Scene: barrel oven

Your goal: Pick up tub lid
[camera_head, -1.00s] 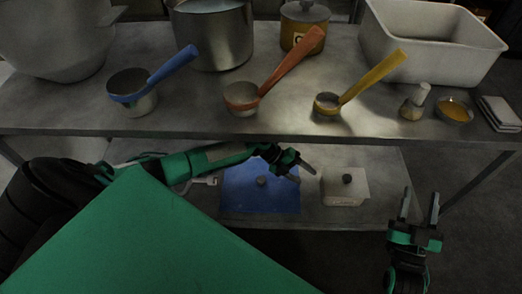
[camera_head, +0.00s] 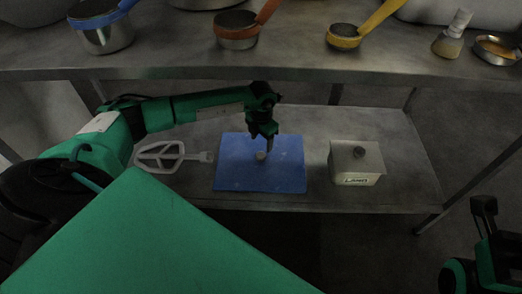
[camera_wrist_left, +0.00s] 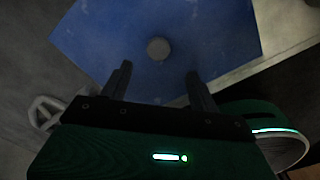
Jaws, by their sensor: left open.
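A flat blue square (camera_head: 290,175) with a small round grey knob (camera_wrist_left: 158,49) on it lies on the lower shelf. A pale lidded tub (camera_head: 355,178) with a dark knob (camera_head: 359,152) on top stands to its right. My left gripper (camera_head: 265,145) points down over the blue square, close to the grey knob. In the left wrist view its fingers (camera_wrist_left: 158,82) are apart and empty, and the knob shows just beyond the gap between them. Whether they touch the square is unclear. My right gripper (camera_head: 484,205) is at the right edge, away from the shelf.
A white mixer paddle (camera_head: 165,155) lies left of the blue square. Bare shelf separates the square from the tub.

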